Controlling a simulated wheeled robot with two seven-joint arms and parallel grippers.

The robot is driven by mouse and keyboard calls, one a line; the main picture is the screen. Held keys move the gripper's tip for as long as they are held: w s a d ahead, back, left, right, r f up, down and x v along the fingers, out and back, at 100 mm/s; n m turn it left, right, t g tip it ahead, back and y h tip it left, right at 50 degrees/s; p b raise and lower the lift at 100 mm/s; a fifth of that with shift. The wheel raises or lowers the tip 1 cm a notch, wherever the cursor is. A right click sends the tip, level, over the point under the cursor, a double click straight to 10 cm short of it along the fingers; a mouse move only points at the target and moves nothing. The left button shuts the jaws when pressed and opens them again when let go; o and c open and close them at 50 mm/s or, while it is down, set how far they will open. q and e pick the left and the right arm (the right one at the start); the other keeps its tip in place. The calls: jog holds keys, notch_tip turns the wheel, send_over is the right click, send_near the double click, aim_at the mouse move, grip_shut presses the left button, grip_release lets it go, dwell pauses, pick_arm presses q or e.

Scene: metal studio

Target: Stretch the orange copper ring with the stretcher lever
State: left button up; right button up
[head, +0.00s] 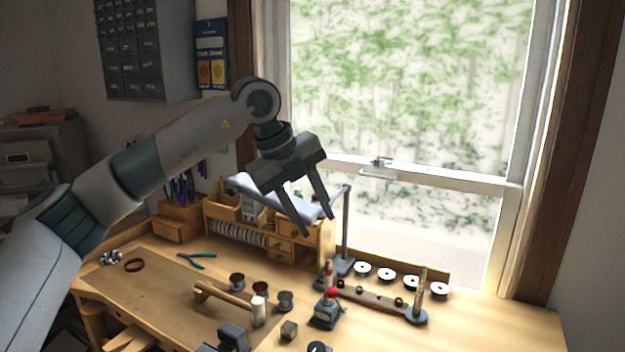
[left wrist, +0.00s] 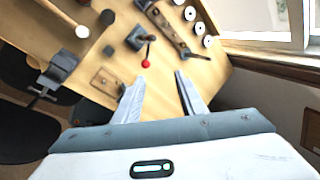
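The copper ring (head: 134,265), a small orange-brown band, lies at the left of the bench, far from my left gripper. The stretcher (head: 325,312) is a dark blue-grey block with a lever ending in a red ball (head: 331,292), at the bench's front middle. In the left wrist view the stretcher (left wrist: 137,38) and its red ball (left wrist: 145,63) show beyond the fingertips. My left gripper (head: 318,226) is open and empty, raised above the bench and apart from everything. Its spread fingers also show in the left wrist view (left wrist: 158,80). My right gripper is not seen.
A wooden-handled mallet (head: 222,300), small pots (head: 286,300) and a vise (head: 233,336) stand near the front. A holed bar (head: 372,298) and white spools (head: 386,276) lie right of the stretcher. A lamp stand (head: 346,230) rises behind it. The bench's right end is clear.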

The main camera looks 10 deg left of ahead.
pick_arm(q)
jog(key=shift+r+p, duration=1.45)
jog(key=shift+r, duration=0.4)
jog(key=shift+c, duration=0.7)
